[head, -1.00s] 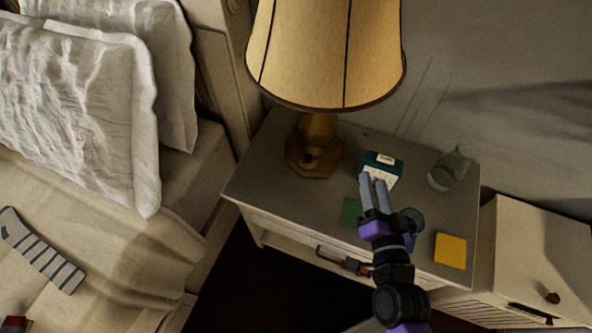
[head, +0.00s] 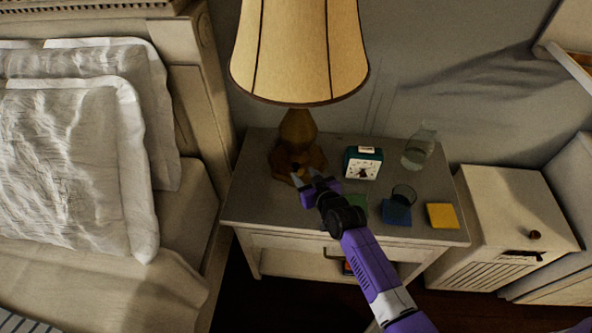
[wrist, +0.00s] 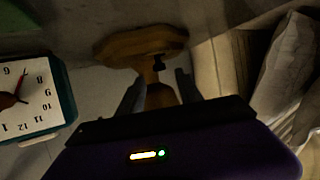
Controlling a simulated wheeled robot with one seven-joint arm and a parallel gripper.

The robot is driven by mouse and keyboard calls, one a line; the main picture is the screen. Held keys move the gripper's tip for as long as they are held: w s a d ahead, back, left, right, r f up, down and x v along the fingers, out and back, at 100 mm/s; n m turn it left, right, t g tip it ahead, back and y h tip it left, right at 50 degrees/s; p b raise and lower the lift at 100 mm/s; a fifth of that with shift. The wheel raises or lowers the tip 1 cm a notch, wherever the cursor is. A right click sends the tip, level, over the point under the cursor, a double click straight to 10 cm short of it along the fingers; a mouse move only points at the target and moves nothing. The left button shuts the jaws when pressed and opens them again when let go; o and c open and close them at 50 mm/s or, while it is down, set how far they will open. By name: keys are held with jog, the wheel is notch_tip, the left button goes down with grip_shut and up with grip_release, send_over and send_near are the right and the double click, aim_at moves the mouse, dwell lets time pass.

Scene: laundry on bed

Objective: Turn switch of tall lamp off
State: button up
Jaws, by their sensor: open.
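The tall lamp (head: 298,52) stands at the back left of the nightstand, its shade glowing yellow. Its wooden base (head: 285,160) also shows upside down in the wrist view (wrist: 125,47). A small dark switch (wrist: 158,63) sits on the base there; its setting cannot be made out. My gripper (head: 303,177) is open at the front of the lamp base. In the wrist view my gripper (wrist: 158,78) has one finger on each side of the switch and lamp stem, with nothing clamped. Whether a finger touches the switch cannot be told.
A green alarm clock (head: 363,163) stands right of the lamp. A glass carafe (head: 419,147), a drinking glass (head: 403,195) and blue (head: 397,214) and yellow (head: 442,216) squares are on the nightstand (head: 237,200). The bed with pillows (head: 70,170) is left; a cabinet (head: 510,205) is right.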

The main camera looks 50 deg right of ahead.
aim_at(297, 167)
jog(key=shift+x, duration=2.6)
jog(key=shift+c, duration=0.2)
grip_shut()
